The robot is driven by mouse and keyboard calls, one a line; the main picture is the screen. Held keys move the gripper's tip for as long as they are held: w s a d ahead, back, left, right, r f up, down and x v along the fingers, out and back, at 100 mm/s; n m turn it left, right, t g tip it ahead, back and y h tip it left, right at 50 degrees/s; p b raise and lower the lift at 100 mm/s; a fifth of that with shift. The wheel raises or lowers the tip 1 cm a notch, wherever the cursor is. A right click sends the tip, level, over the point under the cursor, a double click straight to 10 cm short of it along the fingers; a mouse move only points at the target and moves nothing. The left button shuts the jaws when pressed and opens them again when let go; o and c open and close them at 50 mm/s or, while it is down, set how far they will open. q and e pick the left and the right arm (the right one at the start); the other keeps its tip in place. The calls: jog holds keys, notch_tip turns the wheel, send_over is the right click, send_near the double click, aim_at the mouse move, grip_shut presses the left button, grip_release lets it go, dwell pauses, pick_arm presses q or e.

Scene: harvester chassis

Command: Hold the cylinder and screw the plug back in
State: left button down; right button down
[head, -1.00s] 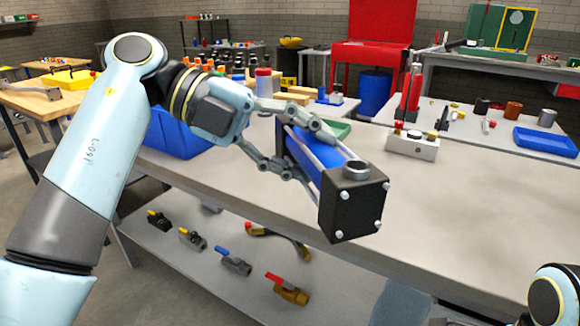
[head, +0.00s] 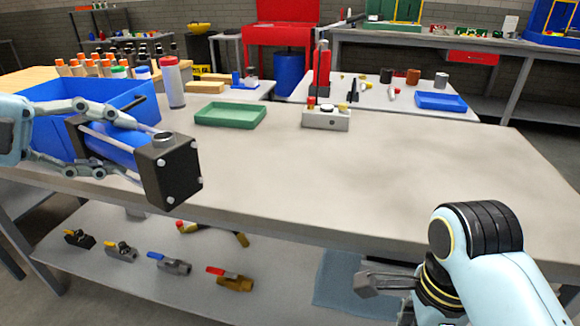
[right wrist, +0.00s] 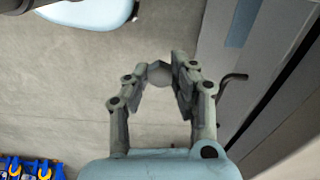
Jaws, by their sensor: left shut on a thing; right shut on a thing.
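The cylinder (head: 112,143) has a blue barrel, metal tie rods and black end blocks. It is at the left in the head view, above the bench's front left part. A round port (head: 162,138) faces up on its near end block. My left gripper (head: 103,140) is shut around the barrel from the left. My right gripper (head: 372,284) is low, in front of the bench's front edge and well away from the cylinder. In the right wrist view, its fingers (right wrist: 160,80) are shut on a small grey hexagonal piece, seemingly the plug (right wrist: 159,73).
A blue bin (head: 60,118) stands behind the cylinder, with a white red-capped bottle (head: 172,84) beside it. A green tray (head: 230,114) and a grey block with knobs (head: 326,119) are farther back. The benchtop's (head: 400,170) middle and right are clear. Valves (head: 230,280) lie on the lower shelf.

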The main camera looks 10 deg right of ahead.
aim_at(105, 134)
pick_arm(q)
jog(key=s+a+r, duration=0.1)
jog(key=a+r+n+t, duration=0.1)
jog(key=shift+s+a+y, duration=0.3)
jog(key=shift+s+y, duration=0.05)
jog(key=shift+y, duration=0.05)
jog(key=shift+s+a+r, duration=0.15)
jog(key=shift+s+r, duration=0.1)
jog(key=shift+r, duration=0.15)
